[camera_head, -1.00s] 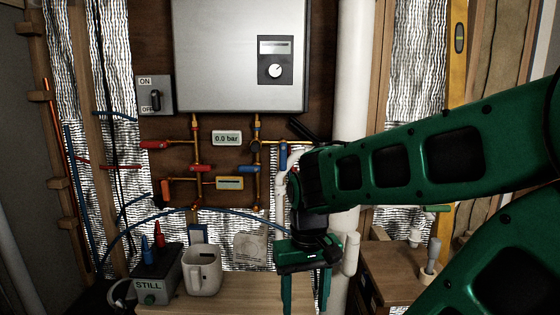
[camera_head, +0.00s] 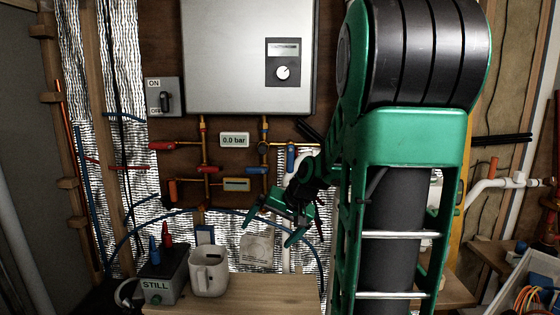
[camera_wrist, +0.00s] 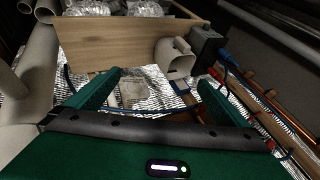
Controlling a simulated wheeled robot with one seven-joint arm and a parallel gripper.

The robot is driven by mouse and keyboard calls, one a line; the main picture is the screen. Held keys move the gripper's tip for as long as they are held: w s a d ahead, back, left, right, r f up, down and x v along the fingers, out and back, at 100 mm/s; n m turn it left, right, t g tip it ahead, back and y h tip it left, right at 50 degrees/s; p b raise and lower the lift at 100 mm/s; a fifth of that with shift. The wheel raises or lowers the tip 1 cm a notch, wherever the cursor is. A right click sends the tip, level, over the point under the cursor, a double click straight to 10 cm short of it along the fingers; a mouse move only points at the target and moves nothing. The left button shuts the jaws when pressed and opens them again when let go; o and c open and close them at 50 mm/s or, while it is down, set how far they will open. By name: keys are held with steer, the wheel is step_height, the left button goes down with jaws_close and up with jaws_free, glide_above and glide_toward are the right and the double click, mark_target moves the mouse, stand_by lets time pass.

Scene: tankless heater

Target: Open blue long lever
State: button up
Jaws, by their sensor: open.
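A long blue lever (camera_head: 290,158) hangs upright on the pipework at the right, below the heater. A shorter blue handle (camera_head: 257,170) lies level to its left. My gripper (camera_head: 268,231) is open and empty, below and slightly left of the long lever, apart from it, with its fingers pointing down and left. In the wrist view its two fingers (camera_wrist: 160,80) are spread with nothing between them. I cannot make out the long blue lever in the wrist view.
The grey heater (camera_head: 248,60) hangs above the pipes. A red lever (camera_head: 162,146) and an orange handle (camera_head: 172,190) are at the left. A mug (camera_head: 209,275) and a grey STILL box (camera_head: 163,281) stand on the wooden bench (camera_head: 270,291). My arm covers the right side.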

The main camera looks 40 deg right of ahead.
steer(key=w+d+r+m+t, duration=0.2)
steer(key=w+d+t, duration=0.1)
steer(key=w+d, duration=0.2)
steer(key=m+t, duration=0.6)
steer(key=t, duration=0.2)
glide_toward(290, 159)
steer(key=w, duration=1.5)
steer(key=shift+d+f+h, duration=0.2)
steer(key=shift+d+h, duration=0.15)
steer(key=shift+h, duration=0.05)
steer(key=c, duration=1.7)
steer(key=shift+o, duration=0.2)
steer(key=shift+s, duration=0.1)
